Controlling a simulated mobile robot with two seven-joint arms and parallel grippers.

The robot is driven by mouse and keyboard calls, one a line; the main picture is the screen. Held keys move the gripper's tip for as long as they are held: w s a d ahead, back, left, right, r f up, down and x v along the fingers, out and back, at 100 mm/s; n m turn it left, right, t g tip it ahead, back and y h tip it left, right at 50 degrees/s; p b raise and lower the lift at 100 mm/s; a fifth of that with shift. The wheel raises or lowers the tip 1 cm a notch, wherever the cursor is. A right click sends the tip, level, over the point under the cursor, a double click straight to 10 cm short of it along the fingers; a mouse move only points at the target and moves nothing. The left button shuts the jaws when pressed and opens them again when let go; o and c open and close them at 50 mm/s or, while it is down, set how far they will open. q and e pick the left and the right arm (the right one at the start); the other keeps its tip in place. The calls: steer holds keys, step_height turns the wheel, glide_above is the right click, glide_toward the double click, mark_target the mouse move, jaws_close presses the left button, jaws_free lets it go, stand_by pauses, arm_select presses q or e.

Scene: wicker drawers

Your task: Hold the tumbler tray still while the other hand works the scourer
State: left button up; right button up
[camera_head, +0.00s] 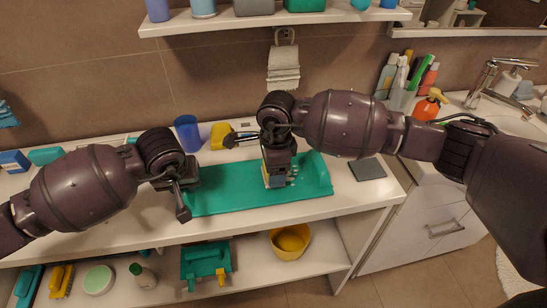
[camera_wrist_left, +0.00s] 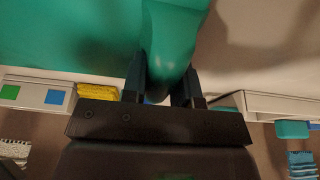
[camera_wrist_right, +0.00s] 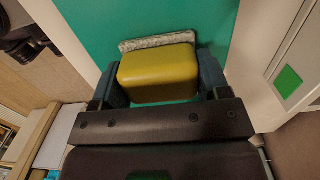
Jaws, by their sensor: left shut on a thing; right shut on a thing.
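The green tumbler tray (camera_head: 225,198) lies flat on the white counter, with a raised wall at its right end. My left gripper (camera_head: 185,196) is at the tray's left end. In the left wrist view its fingers (camera_wrist_left: 163,82) are shut on either side of a rounded green part of the tray (camera_wrist_left: 172,35). My right gripper (camera_head: 277,180) is over the tray's right half. In the right wrist view it is shut on the scourer (camera_wrist_right: 158,76), a yellow block with a grey rough layer against the green surface. In the head view the gripper mostly hides the scourer.
A blue cup (camera_head: 187,132) and a yellow object (camera_head: 220,134) stand behind the tray. A dark grey slab (camera_head: 367,169) lies to its right. A wall shelf (camera_head: 270,20) hangs above. A yellow bowl (camera_head: 290,241) sits on the lower shelf.

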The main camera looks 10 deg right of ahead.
mark_target(300, 173)
steer(key=shift+d+f, duration=0.1)
steer(key=shift+d, duration=3.45)
steer(key=shift+a, duration=3.7)
steer(key=shift+d, duration=3.7)
steer(key=shift+a, duration=3.65)
steer(key=shift+r, duration=4.25)
